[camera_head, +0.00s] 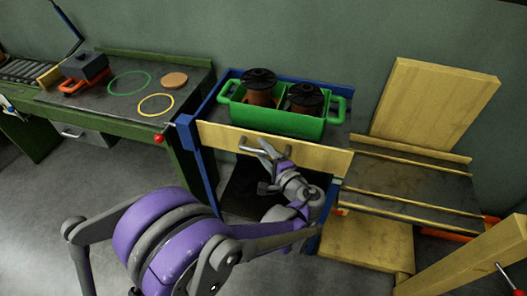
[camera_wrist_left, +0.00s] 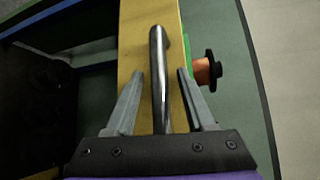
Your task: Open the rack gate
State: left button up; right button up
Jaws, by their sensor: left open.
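The rack gate (camera_head: 318,157) is a yellow wooden board across the front of the blue rack (camera_head: 208,110), and it looks closed. A metal bar handle (camera_head: 248,148) is fixed on its face. In the left wrist view the gate (camera_wrist_left: 138,30) fills the middle, with the handle (camera_wrist_left: 157,60) running lengthwise. My left gripper (camera_head: 275,153) is at the handle. In the wrist view its open fingers (camera_wrist_left: 160,74) lie on either side of the bar, with gaps on both sides. My right gripper is not in view.
On the rack, behind the gate, stands a green crate (camera_head: 270,121) holding dark-flanged copper spools (camera_head: 260,88). A green workbench (camera_head: 125,115) with a red knob (camera_head: 159,138) is at left. A wooden stand with a dark roller surface (camera_head: 415,185) is close at right. Floor at front left is clear.

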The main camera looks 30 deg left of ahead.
pick_arm(q)
jog(key=shift+a, duration=0.1)
grip_shut()
dwell(1.4)
